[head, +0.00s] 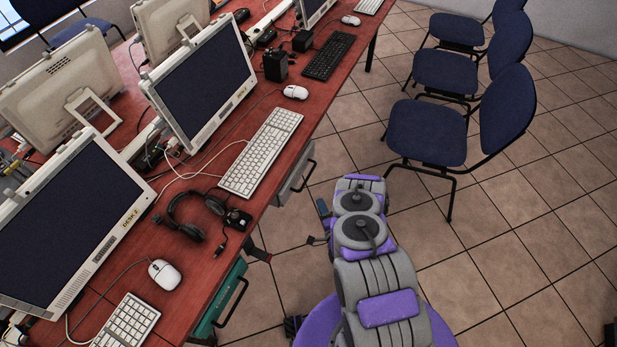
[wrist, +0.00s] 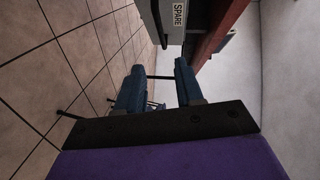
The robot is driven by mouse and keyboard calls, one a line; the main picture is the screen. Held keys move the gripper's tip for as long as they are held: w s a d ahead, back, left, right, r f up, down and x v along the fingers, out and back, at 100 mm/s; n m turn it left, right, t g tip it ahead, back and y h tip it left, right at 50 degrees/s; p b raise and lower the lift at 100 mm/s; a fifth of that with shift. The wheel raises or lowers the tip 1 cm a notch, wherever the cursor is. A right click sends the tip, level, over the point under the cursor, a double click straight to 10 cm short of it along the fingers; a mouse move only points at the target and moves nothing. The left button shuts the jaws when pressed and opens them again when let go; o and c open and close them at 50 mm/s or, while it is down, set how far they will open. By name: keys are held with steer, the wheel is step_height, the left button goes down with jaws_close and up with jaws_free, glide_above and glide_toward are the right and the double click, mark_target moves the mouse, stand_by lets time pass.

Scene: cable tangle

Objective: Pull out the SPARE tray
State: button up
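The grey SPARE tray (head: 287,187) hangs under the front edge of the red desk in the head view, with a dark bar handle (head: 304,177) on its front. In the wrist view the grey tray front (wrist: 168,27) and its white SPARE label (wrist: 180,13) show at the top, beyond my fingertips. My gripper (wrist: 159,78) is open, its two blue fingers apart with nothing held between them. In the head view my gripper (head: 319,224) is small and partly hidden by my arm, in front of and below the tray.
A green tray (head: 208,322) with a dark handle hangs nearer under the same desk. The red desk (head: 262,195) carries monitors, keyboards, mice and a headset (head: 190,218). Blue chairs (head: 428,132) stand to the right. The tiled floor (head: 520,250) between is clear.

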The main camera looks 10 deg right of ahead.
mark_target(307, 178)
steer(key=shift+w+a+f+b, duration=0.45)
steer(key=shift+w+b, duration=0.4)
steer(key=shift+w, duration=1.8)
steer(key=shift+w+a+f+b, duration=0.3)
steer(key=shift+w+a+b, duration=0.45)
steer(key=shift+w, duration=1.95)
steer(key=shift+w+a+f+b, duration=0.35)
steer(key=shift+w+b, duration=0.65)
steer(key=shift+w, duration=1.65)
steer(key=shift+d, duration=0.1)
steer(key=shift+c, duration=0.2)
steer(key=shift+f, duration=0.1)
jaws_close()
steer(key=shift+s, duration=0.1)
